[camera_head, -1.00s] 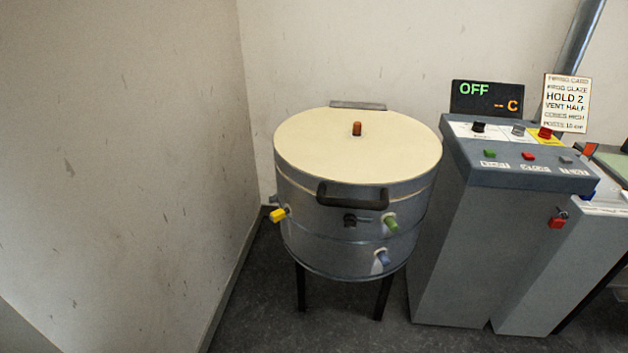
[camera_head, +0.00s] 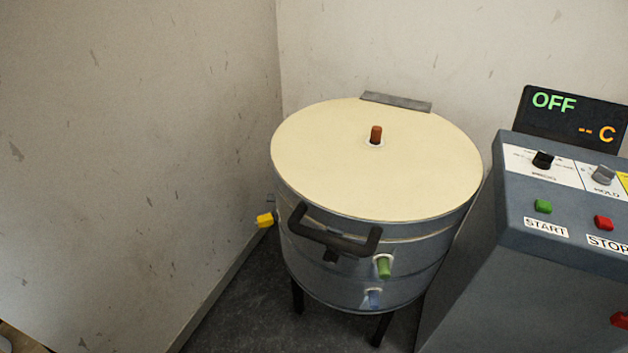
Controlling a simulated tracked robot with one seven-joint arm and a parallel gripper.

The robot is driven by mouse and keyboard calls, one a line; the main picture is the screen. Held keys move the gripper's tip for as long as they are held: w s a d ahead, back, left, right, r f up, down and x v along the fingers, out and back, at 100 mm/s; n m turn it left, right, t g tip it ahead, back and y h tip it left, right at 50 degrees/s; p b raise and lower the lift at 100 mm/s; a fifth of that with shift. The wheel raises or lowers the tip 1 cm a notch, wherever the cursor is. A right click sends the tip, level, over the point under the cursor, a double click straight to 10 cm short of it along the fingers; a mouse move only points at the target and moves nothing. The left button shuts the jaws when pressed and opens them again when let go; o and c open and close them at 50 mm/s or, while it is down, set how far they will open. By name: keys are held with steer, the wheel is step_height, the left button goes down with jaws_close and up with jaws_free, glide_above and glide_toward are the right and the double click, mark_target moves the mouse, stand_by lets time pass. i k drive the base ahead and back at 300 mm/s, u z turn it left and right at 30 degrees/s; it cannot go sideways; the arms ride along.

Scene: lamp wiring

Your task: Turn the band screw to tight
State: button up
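A round metal kiln (camera_head: 330,265) with a pale lid (camera_head: 330,165) stands in the corner on dark legs. The lid is down. A yellow knob (camera_head: 265,220) sticks out from the kiln's left side and may be the band screw; I cannot tell how tight it is. A green plug (camera_head: 384,267) and a blue plug (camera_head: 374,298) sit in the front wall. My gripper is not in view.
A grey control cabinet (camera_head: 520,285) stands close to the kiln's right, with a display (camera_head: 572,120) reading OFF. A brown peg (camera_head: 376,134) stands on the lid. A wall (camera_head: 130,180) is close on the left. A strip of dark floor (camera_head: 235,310) is clear between wall and kiln.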

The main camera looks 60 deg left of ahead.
mark_target(271, 198)
steer(key=z, duration=1.15)
steer(key=i, duration=0.15)
steer(key=u, duration=3.35)
steer(key=i, duration=0.15)
steer(key=u, duration=1.5)
steer(key=i, duration=1)
steer(key=z, duration=0.4)
